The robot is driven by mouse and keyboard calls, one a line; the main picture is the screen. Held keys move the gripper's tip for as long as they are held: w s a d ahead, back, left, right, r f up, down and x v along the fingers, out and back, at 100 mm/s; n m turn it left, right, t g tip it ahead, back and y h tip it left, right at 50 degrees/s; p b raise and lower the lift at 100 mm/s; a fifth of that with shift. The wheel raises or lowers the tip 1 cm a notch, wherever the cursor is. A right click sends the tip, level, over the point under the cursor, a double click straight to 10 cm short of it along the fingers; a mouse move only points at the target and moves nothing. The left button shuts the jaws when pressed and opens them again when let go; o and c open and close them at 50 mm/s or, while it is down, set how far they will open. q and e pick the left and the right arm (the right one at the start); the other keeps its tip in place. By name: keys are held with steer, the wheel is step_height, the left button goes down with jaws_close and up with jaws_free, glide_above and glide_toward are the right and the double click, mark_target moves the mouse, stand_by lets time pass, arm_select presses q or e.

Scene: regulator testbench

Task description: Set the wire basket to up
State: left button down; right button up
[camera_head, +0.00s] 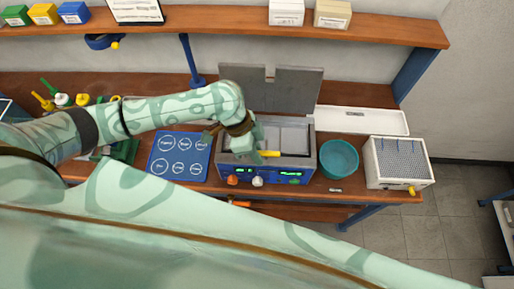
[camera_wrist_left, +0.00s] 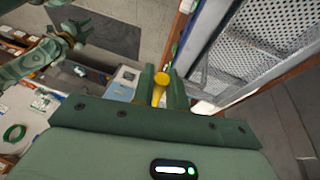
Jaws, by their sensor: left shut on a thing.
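A grey bath unit (camera_head: 305,160) with a raised lid stands on the bench in the head view. My left gripper (camera_head: 262,151) is over its front left part, shut on a yellow handle (camera_head: 270,154). The left wrist view shows the yellow handle (camera_wrist_left: 159,88) between the fingers of my left gripper (camera_wrist_left: 163,82). Grey perforated metal (camera_wrist_left: 240,45), apparently the wire basket, fills the upper right there. How deep the basket sits is hard to tell. One of my arms shows at upper left in the wrist view, but its gripper (camera_wrist_left: 75,30) is too small to read.
A teal bowl (camera_head: 339,160) and a white box with a perforated top (camera_head: 399,160) stand right of the bath. A blue mat with circles (camera_head: 180,155) lies left of it. The raised lid (camera_head: 270,90) stands behind, under a shelf (camera_head: 230,25).

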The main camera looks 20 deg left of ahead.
arm_select(q)
steer(key=shift+w+r, duration=0.25)
steer(key=shift+d, duration=0.1)
steer(key=shift+r, duration=0.1)
steer(key=c, duration=1.4)
jaws_free()
steer(key=shift+s, duration=0.2)
steer(key=v, duration=1.6)
steer(key=shift+a+r, duration=0.1)
steer(key=shift+a, duration=0.1)
